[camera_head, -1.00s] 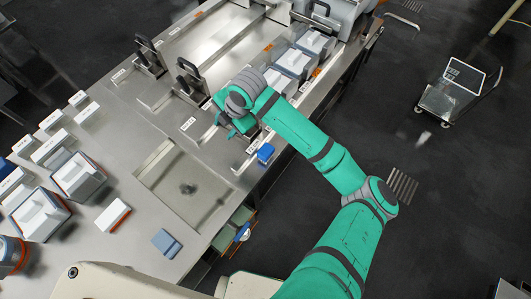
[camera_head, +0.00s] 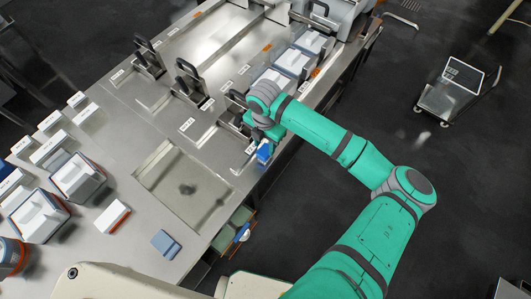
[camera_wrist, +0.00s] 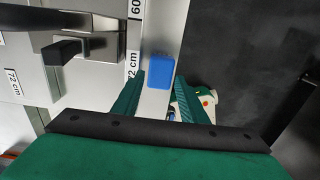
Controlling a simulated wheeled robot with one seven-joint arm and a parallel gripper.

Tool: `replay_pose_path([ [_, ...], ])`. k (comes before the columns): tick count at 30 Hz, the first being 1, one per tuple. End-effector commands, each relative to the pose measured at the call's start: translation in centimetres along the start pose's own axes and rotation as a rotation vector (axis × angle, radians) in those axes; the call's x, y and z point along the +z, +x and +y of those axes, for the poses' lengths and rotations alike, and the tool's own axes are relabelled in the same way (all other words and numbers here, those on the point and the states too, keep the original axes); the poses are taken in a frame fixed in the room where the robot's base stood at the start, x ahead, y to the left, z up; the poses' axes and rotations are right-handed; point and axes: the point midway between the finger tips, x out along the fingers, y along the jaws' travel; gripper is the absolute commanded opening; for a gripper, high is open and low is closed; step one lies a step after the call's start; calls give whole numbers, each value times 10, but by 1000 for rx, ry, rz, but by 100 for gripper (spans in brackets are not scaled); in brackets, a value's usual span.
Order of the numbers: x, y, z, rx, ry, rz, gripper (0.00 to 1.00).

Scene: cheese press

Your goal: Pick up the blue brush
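The blue brush (camera_head: 264,152) shows as a small blue block on the steel table near its right edge; its finer shape is hard to tell. My gripper (camera_head: 261,134) is just beside it in the head view, partly hidden by my wrist. In the wrist view, the brush (camera_wrist: 161,70) lies at the fingertips, between their lines. My gripper (camera_wrist: 159,80) is open there, with a green finger on each side and nothing clearly held. Whether a finger touches the brush cannot be told.
The steel table (camera_head: 150,130) has black-handled presses (camera_head: 188,80) and pale blocks beside my gripper. A sunken basin (camera_head: 185,187) and a blue-grey pad (camera_head: 166,243) lie toward the near side. A cart (camera_head: 450,95) stands on the dark floor at right.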

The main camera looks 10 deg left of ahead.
Motion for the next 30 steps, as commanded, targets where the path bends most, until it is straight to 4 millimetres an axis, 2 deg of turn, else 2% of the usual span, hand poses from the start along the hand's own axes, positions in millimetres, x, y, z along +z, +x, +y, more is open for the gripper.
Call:
replay_pose_path([
  [11,0,45,-2,-1,2,2,39],
  [19,2,49,-2,1,3,0,39],
  [21,2,49,-2,1,3,0,22],
  [23,2,49,-2,1,3,0,10],
  [30,2,49,-2,1,3,0,10],
])
